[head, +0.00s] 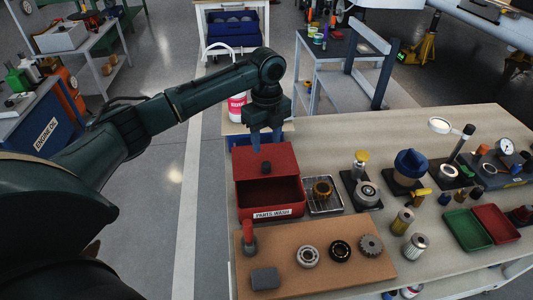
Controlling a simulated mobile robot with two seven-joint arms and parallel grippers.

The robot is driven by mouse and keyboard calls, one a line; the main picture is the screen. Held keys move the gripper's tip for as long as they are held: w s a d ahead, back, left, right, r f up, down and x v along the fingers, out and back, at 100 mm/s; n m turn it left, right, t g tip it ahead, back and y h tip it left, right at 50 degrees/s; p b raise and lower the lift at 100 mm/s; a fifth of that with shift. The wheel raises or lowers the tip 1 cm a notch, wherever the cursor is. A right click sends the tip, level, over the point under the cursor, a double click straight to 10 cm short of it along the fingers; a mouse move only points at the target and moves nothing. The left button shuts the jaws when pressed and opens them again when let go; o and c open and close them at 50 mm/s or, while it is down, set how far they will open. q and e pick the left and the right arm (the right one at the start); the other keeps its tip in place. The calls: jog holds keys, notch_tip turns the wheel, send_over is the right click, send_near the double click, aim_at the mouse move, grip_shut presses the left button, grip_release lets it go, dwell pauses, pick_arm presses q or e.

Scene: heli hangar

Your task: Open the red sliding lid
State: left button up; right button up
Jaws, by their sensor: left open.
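The red parts-wash box (272,213) stands at the left side of the workbench, with its label facing the front. Its red sliding lid (285,160) covers the back part of the box, and the front part is uncovered, showing the red inside. A small dark knob (266,168) stands on the lid. My left gripper (264,143) is open and empty, pointing down above the back of the lid, behind the knob. Whether its fingertips touch the lid is hard to tell. My right gripper is not in view.
A wire tray with a brass ring (322,189) stands right of the box. A brown board (324,272) with bearings and a gear lies in front. Green (467,230) and red trays are farther right. Floor is open left of the bench.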

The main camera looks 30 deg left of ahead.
pick_arm(q)
notch_tip(320, 180, up, 5)
jog(key=shift+r, duration=0.1)
dwell(0.7)
